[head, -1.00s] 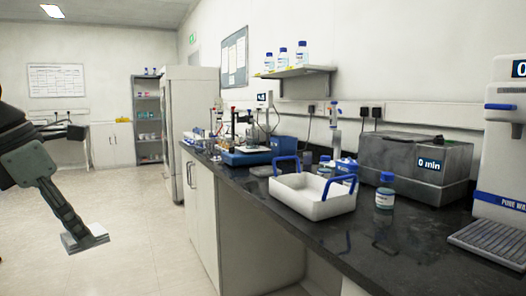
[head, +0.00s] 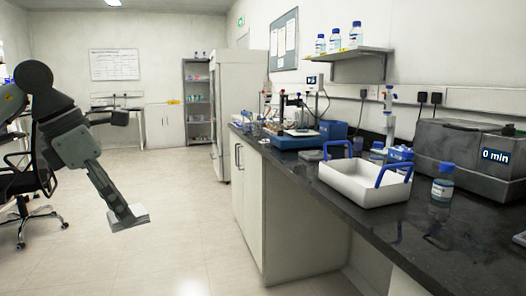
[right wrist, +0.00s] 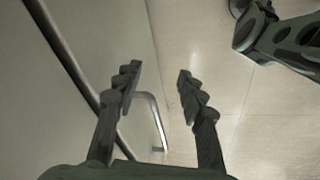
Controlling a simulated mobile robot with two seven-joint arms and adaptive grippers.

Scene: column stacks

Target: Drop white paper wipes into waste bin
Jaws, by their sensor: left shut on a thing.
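My left gripper (head: 126,217) hangs low over the floor at the left of the head view. It is shut on the white paper wipes (head: 142,219), which show as a small flat pale piece at its fingertips. My right gripper (right wrist: 158,76) shows in the right wrist view, with its two fingers apart and nothing between them. It is not in the head view. No waste bin shows in either view.
A black-topped bench (head: 370,224) runs along the right, bearing a white tray (head: 362,186) with blue handles and a bottle (head: 441,188). An office chair (head: 30,185) stands at the left. The floor (head: 190,185) between is clear. A metal handle (right wrist: 154,118) lies beyond my right fingers.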

